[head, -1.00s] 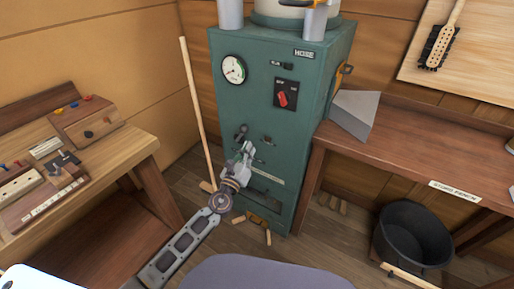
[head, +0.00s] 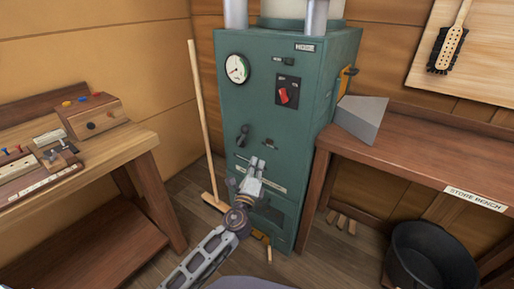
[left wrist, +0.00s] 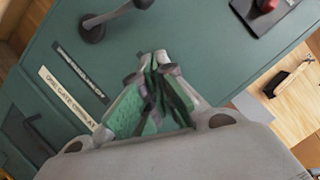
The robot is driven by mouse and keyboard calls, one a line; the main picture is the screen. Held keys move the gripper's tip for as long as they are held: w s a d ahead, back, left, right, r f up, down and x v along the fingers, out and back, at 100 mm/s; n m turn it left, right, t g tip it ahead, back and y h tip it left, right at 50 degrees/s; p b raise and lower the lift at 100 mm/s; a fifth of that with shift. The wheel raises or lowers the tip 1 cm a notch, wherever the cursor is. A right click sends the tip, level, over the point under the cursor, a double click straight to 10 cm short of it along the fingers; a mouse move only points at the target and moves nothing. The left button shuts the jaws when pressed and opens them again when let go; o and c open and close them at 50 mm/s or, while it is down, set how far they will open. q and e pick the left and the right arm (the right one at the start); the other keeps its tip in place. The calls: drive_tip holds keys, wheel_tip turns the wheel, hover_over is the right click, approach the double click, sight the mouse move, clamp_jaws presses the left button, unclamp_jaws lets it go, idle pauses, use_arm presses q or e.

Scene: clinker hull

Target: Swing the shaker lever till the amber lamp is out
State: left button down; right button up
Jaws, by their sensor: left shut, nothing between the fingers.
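The green cabinet (head: 290,150) stands upright ahead, with a round white gauge (head: 237,69) and a red switch (head: 283,95) on its front. A short dark lever (head: 243,135) sits mid-front; it also shows at the top of the left wrist view (left wrist: 103,20). I take it for the shaker lever, but its label is not readable. My left gripper (head: 257,162) is just below and right of it, shut and empty, apart from the lever. Its closed fingertips show in the left wrist view (left wrist: 155,60). I cannot make out a lit amber lamp. My right gripper is out of view.
A wooden workbench (head: 110,155) with small fittings stands at left. A wooden pole (head: 202,120) leans beside the cabinet. At right are the store bench (head: 420,150), a grey wedge-shaped piece (head: 362,118) on it, and a black tub (head: 430,258) on the floor.

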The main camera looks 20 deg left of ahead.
use_arm(q)
drive_tip(key=shift+f, duration=0.15)
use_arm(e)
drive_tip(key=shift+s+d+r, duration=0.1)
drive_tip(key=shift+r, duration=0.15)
use_arm(q)
drive_tip(key=shift+w, duration=0.2)
drive_tip(key=w+a+r, duration=0.1)
drive_tip(key=w+a, duration=0.1)
drive_tip(key=w, duration=0.3)
drive_tip(key=w+a+r, duration=0.1)
drive_tip(key=w+r, duration=0.1)
drive_tip(key=w, duration=0.3)
drive_tip(key=shift+a+r, duration=0.25)
drive_tip(key=shift+a, duration=0.15)
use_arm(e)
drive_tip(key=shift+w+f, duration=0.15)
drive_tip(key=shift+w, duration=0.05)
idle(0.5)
use_arm(q)
drive_tip(key=shift+r+n+p, duration=0.15)
drive_tip(key=shift+n+p, duration=0.15)
drive_tip(key=shift+p, duration=0.05)
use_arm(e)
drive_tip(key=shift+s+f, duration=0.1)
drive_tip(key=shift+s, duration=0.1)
